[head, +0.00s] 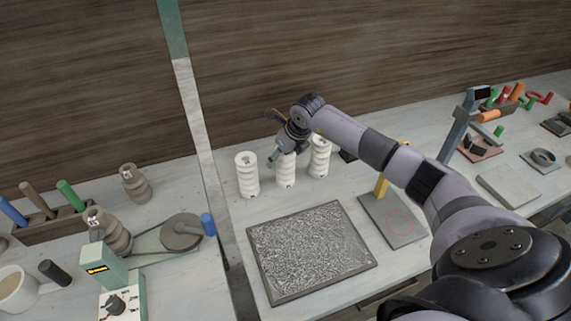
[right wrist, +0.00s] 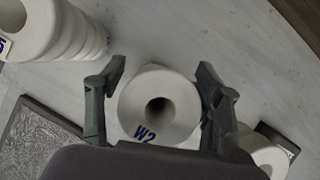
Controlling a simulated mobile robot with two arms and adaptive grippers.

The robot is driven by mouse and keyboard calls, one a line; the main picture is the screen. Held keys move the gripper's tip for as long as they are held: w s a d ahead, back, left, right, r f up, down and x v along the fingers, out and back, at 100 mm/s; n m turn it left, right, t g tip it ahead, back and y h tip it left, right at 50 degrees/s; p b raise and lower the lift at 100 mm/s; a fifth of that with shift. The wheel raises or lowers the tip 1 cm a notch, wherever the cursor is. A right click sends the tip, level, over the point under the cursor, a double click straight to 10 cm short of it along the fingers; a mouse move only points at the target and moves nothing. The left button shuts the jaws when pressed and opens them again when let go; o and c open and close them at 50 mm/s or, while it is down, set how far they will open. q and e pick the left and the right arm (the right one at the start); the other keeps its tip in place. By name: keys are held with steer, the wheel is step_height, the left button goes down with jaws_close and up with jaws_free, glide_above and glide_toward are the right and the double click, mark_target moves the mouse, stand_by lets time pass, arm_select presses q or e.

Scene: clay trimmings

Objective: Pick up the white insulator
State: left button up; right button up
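Three white ribbed insulators stand in a row on the bench in the head view: a left one (head: 247,176), a middle one (head: 286,174) and a right one (head: 320,160). My right gripper (head: 284,156) is over the top of the middle one. In the right wrist view, the insulator marked W2 (right wrist: 160,104) sits between the fingers of my right gripper (right wrist: 162,70), which are spread on either side with narrow gaps. My left gripper is out of view.
A framed grey textured tray (head: 257,274) lies in front of the insulators. A flat plate with a yellow post (head: 381,187) is to its right. Two grey-brown insulators (head: 135,184) (head: 112,234) stand left of the upright post (head: 192,110).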

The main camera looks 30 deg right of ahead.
jaws_close()
steer(key=shift+w+r, duration=0.1)
stand_by(0.5)
